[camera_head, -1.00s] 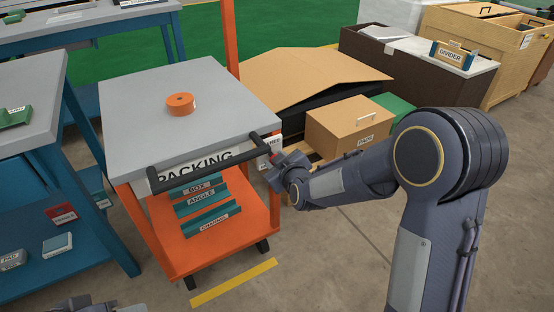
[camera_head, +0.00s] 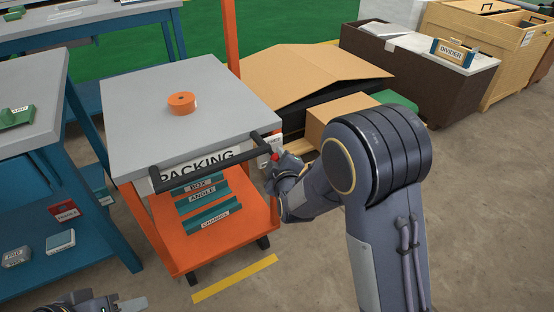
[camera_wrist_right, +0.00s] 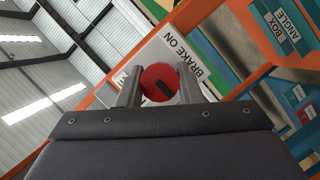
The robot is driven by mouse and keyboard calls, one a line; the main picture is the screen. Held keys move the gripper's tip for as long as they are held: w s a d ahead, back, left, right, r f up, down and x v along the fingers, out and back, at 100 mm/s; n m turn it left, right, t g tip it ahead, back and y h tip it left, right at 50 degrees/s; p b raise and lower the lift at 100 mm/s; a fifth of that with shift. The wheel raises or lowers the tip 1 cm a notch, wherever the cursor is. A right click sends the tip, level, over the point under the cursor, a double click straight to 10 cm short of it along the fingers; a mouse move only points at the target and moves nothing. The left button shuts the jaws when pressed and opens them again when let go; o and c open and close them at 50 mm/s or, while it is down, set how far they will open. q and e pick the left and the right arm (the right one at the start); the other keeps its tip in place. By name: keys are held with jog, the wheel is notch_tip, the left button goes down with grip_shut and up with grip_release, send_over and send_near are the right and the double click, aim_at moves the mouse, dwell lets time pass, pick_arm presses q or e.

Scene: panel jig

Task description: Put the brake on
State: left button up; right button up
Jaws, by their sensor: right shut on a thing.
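The orange packing cart (camera_head: 232,240) has a grey top and a dark push handle (camera_head: 212,163). At its right front corner is a white plate (camera_head: 264,160). In the right wrist view, the plate (camera_wrist_right: 190,62) reads "BRAKE ON". A round red brake knob (camera_wrist_right: 160,82) sits in front of it, between my right fingers. My right gripper (camera_wrist_right: 158,88) is shut on this knob. In the head view, my right gripper (camera_head: 276,161) is at the handle's right end and partly hides the knob. Part of my left gripper (camera_head: 108,304) shows at the bottom left edge; its fingers are unclear.
An orange tape roll (camera_head: 182,103) lies on the cart top. Labelled teal parts (camera_head: 208,213) sit below the handle. A blue table (camera_head: 30,125) stands close at the left, cardboard boxes (camera_head: 330,118) at the right. The floor in front is clear.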

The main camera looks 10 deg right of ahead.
jog(key=o, duration=1)
jog(key=p+v, duration=0.1)
jog(key=v, duration=0.6)
jog(key=shift+s+p, duration=0.35)
jog(key=shift+s, duration=0.05)
jog(key=shift+d, duration=0.1)
